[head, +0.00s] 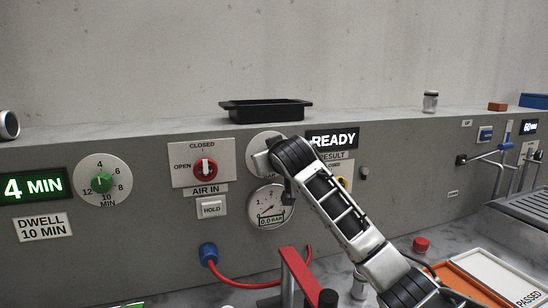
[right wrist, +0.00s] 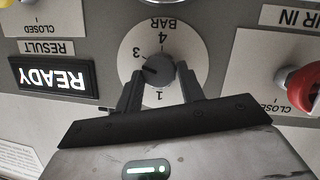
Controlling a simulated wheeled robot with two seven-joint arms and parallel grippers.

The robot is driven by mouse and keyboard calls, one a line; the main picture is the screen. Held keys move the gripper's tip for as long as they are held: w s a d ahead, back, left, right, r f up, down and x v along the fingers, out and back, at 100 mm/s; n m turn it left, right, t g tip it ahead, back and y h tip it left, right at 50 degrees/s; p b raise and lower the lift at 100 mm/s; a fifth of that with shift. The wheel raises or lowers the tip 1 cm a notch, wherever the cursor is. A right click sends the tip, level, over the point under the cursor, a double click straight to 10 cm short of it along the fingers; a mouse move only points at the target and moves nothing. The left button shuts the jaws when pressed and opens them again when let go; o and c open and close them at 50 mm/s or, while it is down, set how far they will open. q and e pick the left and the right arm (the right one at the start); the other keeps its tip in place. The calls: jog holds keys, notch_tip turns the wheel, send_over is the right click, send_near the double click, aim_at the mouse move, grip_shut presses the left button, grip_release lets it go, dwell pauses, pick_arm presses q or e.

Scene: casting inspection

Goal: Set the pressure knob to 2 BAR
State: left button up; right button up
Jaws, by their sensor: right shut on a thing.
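The pressure knob (right wrist: 160,73) is a round dark grey knob on a white dial plate (right wrist: 188,50), which appears upside down in the right wrist view. The marks 1, 3 and 4 and the word BAR show; the 2 is not readable, near my finger. A mark on the knob points left in that view, below the 3; its exact setting is hard to tell. My right gripper (right wrist: 160,90) is shut on the knob, a finger on each side. In the head view my right arm hides the knob and most of its plate (head: 262,141). My left gripper is not in view.
Below the plate, a gauge (head: 268,207) reads 0.0 BAR. A READY display (head: 333,139) is to the right. The red AIR IN valve (head: 205,167) and HOLD button (head: 211,207) are to the left. A black tray (head: 265,110) stands on the ledge above.

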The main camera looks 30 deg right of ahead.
jog(key=n+h, duration=0.1)
jog(key=n, duration=0.1)
jog(key=n+h, duration=0.1)
jog(key=n, duration=0.2)
jog(key=n+h, duration=0.1)
jog(key=n, duration=0.1)
jog(key=shift+a+f+t, duration=0.15)
jog(key=shift+a+t, duration=0.1)
jog(key=shift+t, duration=0.15)
jog(key=shift+n+h, duration=0.3)
jog(key=o, duration=1)
jog(key=shift+c, duration=0.2)
jog(key=shift+f, duration=0.1)
jog(key=b+v, duration=0.3)
jog(key=v, duration=1.3)
